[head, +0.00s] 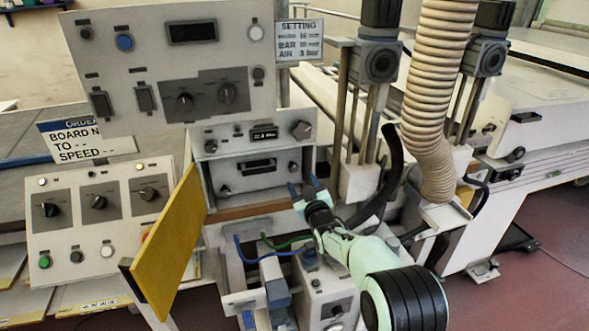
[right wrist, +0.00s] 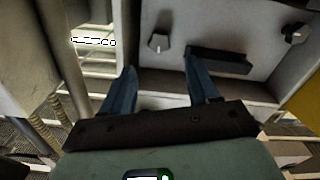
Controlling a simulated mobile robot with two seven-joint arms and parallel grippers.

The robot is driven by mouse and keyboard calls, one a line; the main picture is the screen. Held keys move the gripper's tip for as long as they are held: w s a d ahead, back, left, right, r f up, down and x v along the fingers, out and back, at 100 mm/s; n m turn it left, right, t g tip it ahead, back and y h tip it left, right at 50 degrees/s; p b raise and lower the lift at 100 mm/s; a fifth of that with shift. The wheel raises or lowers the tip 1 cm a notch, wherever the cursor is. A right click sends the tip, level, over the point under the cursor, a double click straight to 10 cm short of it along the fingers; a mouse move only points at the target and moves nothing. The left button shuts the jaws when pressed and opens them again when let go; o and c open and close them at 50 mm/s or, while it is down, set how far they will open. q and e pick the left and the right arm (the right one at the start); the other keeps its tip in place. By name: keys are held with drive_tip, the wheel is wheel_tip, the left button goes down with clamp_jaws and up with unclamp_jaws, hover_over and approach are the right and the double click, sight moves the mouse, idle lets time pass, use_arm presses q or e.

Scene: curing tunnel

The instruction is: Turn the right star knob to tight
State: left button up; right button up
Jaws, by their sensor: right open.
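The grey unit's lower face (head: 240,178) carries a small dark knob at each end, with a dark handle or slot between them. I take its right knob (head: 293,166) as the right star knob; its setting is too small to read. What seems the same knob (right wrist: 158,43) shows in the right wrist view, with a pale pointer, beyond the gap between my fingers. My right gripper (head: 304,184) is open and empty, just below and in front of this knob, apart from it. It also shows in the right wrist view (right wrist: 161,68). My left gripper is out of view.
A yellow panel (head: 168,245) stands open at the unit's left. A larger knob (head: 302,130) sits on the face above. A ribbed hose (head: 433,90) and black curved pipe (head: 388,180) are right of my gripper. Blue and green tubes (head: 290,240) run below.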

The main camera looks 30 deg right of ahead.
sight(294, 168)
drive_tip(key=p+x, duration=0.2)
drive_tip(key=x, duration=0.4)
drive_tip(key=shift+r, duration=0.1)
drive_tip(key=shift+x, duration=0.85)
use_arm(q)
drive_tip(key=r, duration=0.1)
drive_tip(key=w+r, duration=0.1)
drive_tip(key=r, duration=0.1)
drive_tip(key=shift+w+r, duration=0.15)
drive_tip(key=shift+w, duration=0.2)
use_arm(e)
drive_tip(key=c, duration=1)
